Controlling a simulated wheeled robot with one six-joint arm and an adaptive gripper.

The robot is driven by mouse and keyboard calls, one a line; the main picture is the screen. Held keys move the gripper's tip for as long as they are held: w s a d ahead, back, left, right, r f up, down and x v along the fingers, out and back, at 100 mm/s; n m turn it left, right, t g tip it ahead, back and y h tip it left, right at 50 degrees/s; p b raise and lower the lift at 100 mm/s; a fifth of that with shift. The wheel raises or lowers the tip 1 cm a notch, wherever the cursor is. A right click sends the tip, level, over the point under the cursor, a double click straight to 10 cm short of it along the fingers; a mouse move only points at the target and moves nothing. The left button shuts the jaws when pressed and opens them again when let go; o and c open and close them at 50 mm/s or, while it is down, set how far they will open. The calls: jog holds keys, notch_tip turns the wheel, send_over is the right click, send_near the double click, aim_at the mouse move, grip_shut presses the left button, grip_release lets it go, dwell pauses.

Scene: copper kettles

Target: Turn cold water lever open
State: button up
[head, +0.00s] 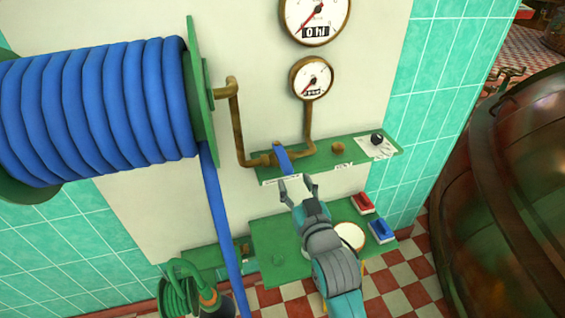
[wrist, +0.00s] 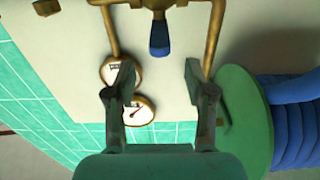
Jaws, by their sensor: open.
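The cold water lever is a short blue handle (head: 283,158) on the brass pipe (head: 237,125) at the green wall panel. In the wrist view the blue lever (wrist: 160,38) shows at the top middle, beyond the fingertips. My gripper (head: 297,184) is open and empty, just below the lever in the head view. In the wrist view my gripper (wrist: 159,80) has its two fingers spread wide, with the lever lined up between them but apart from both. I cannot tell the exact distance to the lever.
A large blue hose reel (head: 95,110) fills the left. Two round gauges (head: 314,78) hang above the panel. A black knob (head: 377,139) sits at its right. A lower green panel carries a red switch (head: 362,203) and a blue switch (head: 381,230). A copper kettle (head: 510,190) stands right.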

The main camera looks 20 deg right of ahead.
aim_at(286, 162)
jog(key=w, duration=0.9)
jog(key=shift+s, duration=0.1)
grip_shut()
